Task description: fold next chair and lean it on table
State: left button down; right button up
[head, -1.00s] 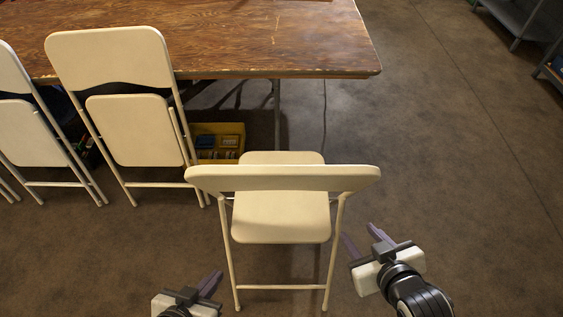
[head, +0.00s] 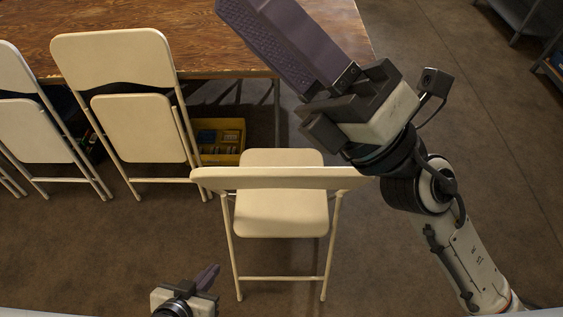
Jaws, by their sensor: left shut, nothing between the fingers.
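An unfolded cream folding chair (head: 282,214) stands on the floor in front of the table's right part. Its backrest crosses above the seat in the picture, and its right end passes behind my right arm. My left gripper (head: 207,277) is low in the picture, left of the chair's front legs, shut and empty, apart from the chair. My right gripper (head: 285,40) is raised close to the camera, over the chair's upper right and the table edge. Its fingertips reach the top of the picture and its jaw gap is hidden. The wooden table (head: 200,50) is partly covered by it.
A folded cream chair (head: 130,130) leans on the table's front edge, with another folded chair (head: 35,130) to its left and part of one more at the picture's edge. A yellow bin (head: 222,155) sits under the table. Grey shelving (head: 520,20) is far right; floor between is clear.

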jog(key=s+a+f+n+g, duration=0.3)
jog(key=s+a+n+g, duration=0.15)
jog(key=n+g, duration=0.35)
jog(key=n+t+h, duration=0.1)
jog(key=n+h, duration=0.9)
jog(key=h, duration=0.9)
send_near(286, 173)
jog(key=b+x, duration=0.7)
jog(key=x, duration=0.2)
jog(key=shift+w+f, duration=0.1)
jog(key=shift+f, duration=0.05)
jog(key=shift+b+x, duration=1.1)
jog(key=shift+b, duration=0.05)
jog(key=shift+w+a+f+b, duration=0.25)
jog(key=shift+a+f+b, duration=0.1)
jog(key=shift+b, duration=0.2)
pick_arm(q)
notch_tip(286, 173, down, 7)
jog(key=w+d, duration=0.1)
jog(key=d, duration=0.1)
jog(key=shift+w, duration=0.15)
